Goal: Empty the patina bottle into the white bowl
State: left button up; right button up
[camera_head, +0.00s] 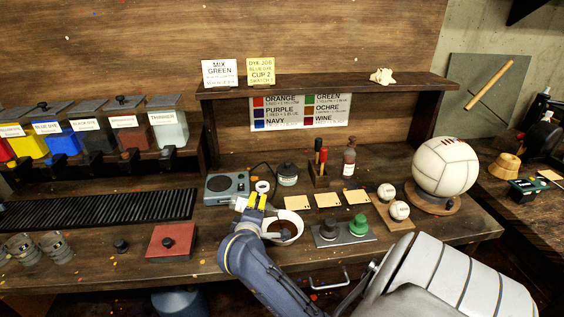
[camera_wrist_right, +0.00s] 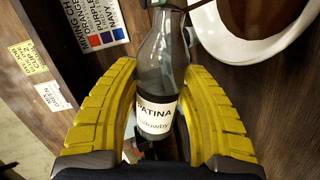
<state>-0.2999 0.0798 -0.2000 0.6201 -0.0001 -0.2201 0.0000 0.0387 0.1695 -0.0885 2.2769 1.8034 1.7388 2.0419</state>
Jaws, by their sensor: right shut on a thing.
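My right gripper (camera_head: 253,202) has yellow fingers and is at the front middle of the bench, just left of the white bowl. In the right wrist view, its fingers (camera_wrist_right: 158,125) are shut on the patina bottle (camera_wrist_right: 158,75), a dark glass bottle with a pale label reading PATINA. The bottle is largely hidden in the head view, and I cannot tell its tilt. The white bowl (camera_head: 297,221) has a pale rim and brownish inside, partly behind my right arm. It also shows at the top right of the wrist view (camera_wrist_right: 228,45), apart from the bottle. My left gripper is not in view.
A grey-blue device (camera_head: 227,187) and a glass jar (camera_head: 287,174) stand behind the gripper. A tray with green-topped pieces (camera_head: 343,232) lies right of the bowl. A red box (camera_head: 171,241) is at left. A large ball (camera_head: 445,167) stands at right.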

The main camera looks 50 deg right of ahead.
jog(key=shift+r, duration=0.1)
dwell(0.3)
jog(key=shift+s+d+f+m, duration=0.1)
jog(key=shift+s+f+m, duration=0.1)
jog(key=shift+m, duration=0.3)
dwell(0.5)
jog(key=shift+w+r+n, duration=0.2)
jog(key=shift+r+n, duration=0.05)
jog(key=shift+n, duration=0.05)
jog(key=shift+w+a+f+n, duration=0.15)
jog(key=shift+a+f+n, duration=0.05)
jog(key=shift+f+n, duration=0.3)
jog(key=shift+w+n+g, duration=0.1)
jog(key=shift+n+g, duration=0.3)
jog(key=shift+r+n, duration=0.15)
jog(key=shift+n, duration=0.15)
